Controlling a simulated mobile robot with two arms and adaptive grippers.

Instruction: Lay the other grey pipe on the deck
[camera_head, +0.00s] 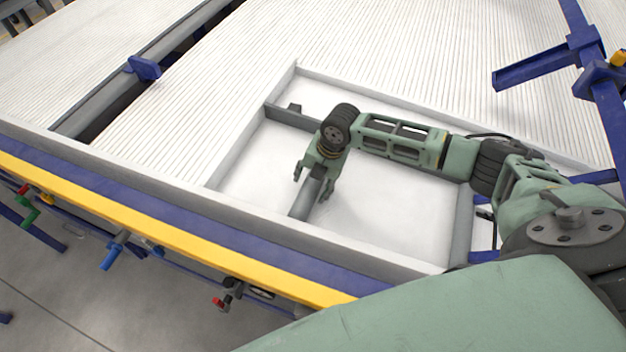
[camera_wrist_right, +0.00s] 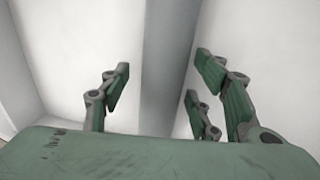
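A long grey pipe-like bar (camera_head: 303,203) runs across the white recessed deck (camera_head: 385,215) under my right gripper. It is flat-looking in the right wrist view (camera_wrist_right: 170,65), where it passes between the fingers. My right gripper (camera_head: 316,183) points down over this bar; in the right wrist view (camera_wrist_right: 165,95) its fingers are spread, with gaps on both sides of the bar. I cannot tell its height above the bar. The gripper hides the bar's far end. My left gripper is not in view.
A grey bar (camera_head: 462,225) borders the recess on the right. White ribbed panels (camera_head: 215,85) lie beyond and to the left. A yellow rail (camera_head: 170,228) runs along the front edge. Blue brackets (camera_head: 545,65) stand at the upper right. White surface around the bar is clear.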

